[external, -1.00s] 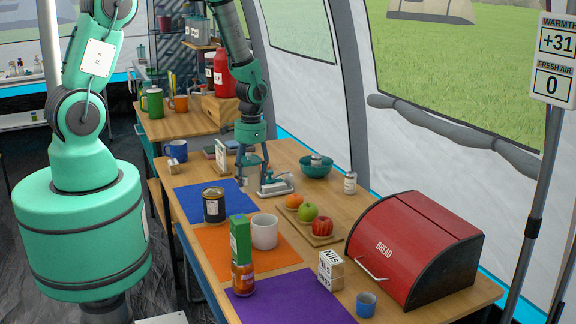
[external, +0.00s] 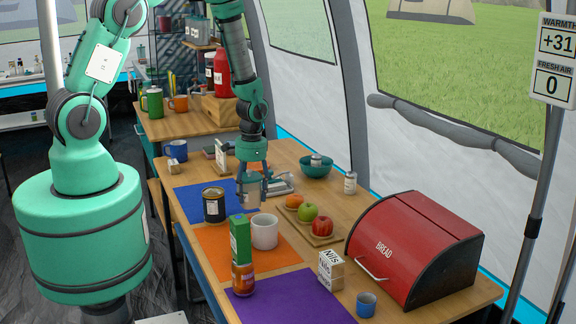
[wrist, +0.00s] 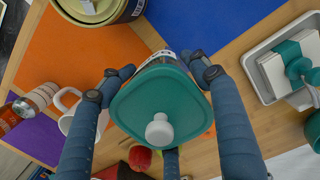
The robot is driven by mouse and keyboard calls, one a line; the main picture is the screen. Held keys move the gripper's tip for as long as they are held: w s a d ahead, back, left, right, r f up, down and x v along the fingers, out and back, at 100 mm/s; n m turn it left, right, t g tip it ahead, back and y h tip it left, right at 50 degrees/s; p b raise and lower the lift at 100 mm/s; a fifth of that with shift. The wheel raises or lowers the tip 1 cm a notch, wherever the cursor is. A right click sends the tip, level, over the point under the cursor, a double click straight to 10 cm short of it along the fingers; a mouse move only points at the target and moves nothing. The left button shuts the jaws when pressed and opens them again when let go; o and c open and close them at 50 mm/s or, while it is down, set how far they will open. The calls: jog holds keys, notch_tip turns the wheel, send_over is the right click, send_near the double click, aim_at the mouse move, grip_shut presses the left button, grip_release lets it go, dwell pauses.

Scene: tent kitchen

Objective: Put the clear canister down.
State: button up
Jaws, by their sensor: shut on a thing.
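The clear canister (wrist: 160,100) has a teal lid with a white knob and fills the middle of the wrist view. In the external view the canister (external: 251,194) is small and partly hidden by the fingers. My gripper (wrist: 160,70) is shut on it, with fingers on both sides of its body. In the external view my gripper (external: 252,200) points down behind the white mug, near the right edge of the blue mat (external: 190,203). I cannot tell whether the canister's base touches the table.
A dark can (external: 214,205) stands left of the canister and a white mug (external: 264,233) in front. A green carton (external: 240,238) is nearer still. A grey tray (wrist: 249,72) lies to the right in the wrist view. The purple mat (external: 285,298) has bare room.

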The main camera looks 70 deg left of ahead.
aim_at(251, 170)
jog(key=shift+f+b, duration=0.35)
jog(key=shift+f, duration=1.75)
jog(key=shift+f, duration=0.1)
jog(key=o, duration=1.6)
jog(key=r, duration=0.4)
jog(key=r+p, duration=0.1)
jog(key=r, duration=0.3)
jog(key=r+p, duration=0.1)
jog(key=r, duration=0.3)
jog(key=shift+w+r, duration=0.15)
jog(key=shift+w, duration=0.2)
